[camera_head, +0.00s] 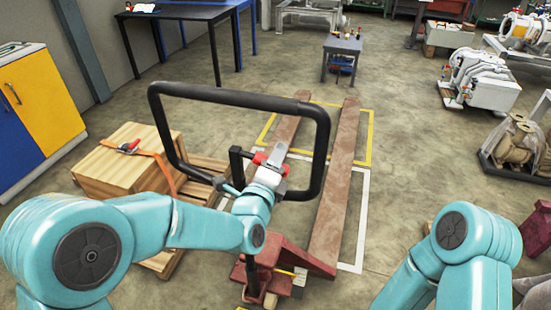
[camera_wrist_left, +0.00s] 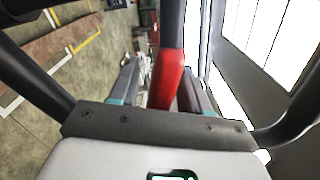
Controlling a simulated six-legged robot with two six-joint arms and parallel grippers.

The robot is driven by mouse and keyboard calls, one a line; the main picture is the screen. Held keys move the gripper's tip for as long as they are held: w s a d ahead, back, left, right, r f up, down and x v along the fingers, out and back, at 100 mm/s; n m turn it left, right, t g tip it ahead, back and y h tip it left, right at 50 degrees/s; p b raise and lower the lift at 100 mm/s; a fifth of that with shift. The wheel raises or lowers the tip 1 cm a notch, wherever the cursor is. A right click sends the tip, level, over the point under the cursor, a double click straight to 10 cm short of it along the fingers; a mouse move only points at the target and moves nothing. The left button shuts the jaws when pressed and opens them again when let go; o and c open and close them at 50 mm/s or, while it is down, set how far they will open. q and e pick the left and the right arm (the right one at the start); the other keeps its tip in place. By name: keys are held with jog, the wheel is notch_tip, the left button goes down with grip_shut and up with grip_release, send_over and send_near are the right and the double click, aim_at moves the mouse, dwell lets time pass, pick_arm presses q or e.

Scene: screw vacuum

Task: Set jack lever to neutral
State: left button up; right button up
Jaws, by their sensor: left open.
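The pallet jack's black loop handle (camera_head: 322,135) stands upright in the middle of the head view, above the red jack body (camera_head: 300,260). A red lever part (camera_head: 260,158) shows inside the loop, partly hidden by my left gripper (camera_head: 277,153). In the left wrist view, the red lever (camera_wrist_left: 168,78) lies between the fingers of my left gripper (camera_wrist_left: 160,88). The gripper is open, with a finger on each side of the lever. I cannot tell whether either finger touches it. My right arm shows at the lower right, but its gripper is out of view.
Brown jack forks (camera_head: 335,190) extend away over a yellow and white floor marking (camera_head: 362,205). A wooden crate (camera_head: 105,185) with an orange strap sits on a pallet at left. A blue and yellow cabinet (camera_head: 45,105) stands far left. Open floor lies right of the forks.

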pick_arm(q)
grip_shut()
notch_tip(320, 180, up, 3)
jog(key=n+b, duration=0.3)
jog(key=shift+f+n, duration=0.1)
jog(key=shift+n, duration=0.2)
grip_release()
jog(key=b+v, duration=0.2)
jog(key=v, duration=1.4)
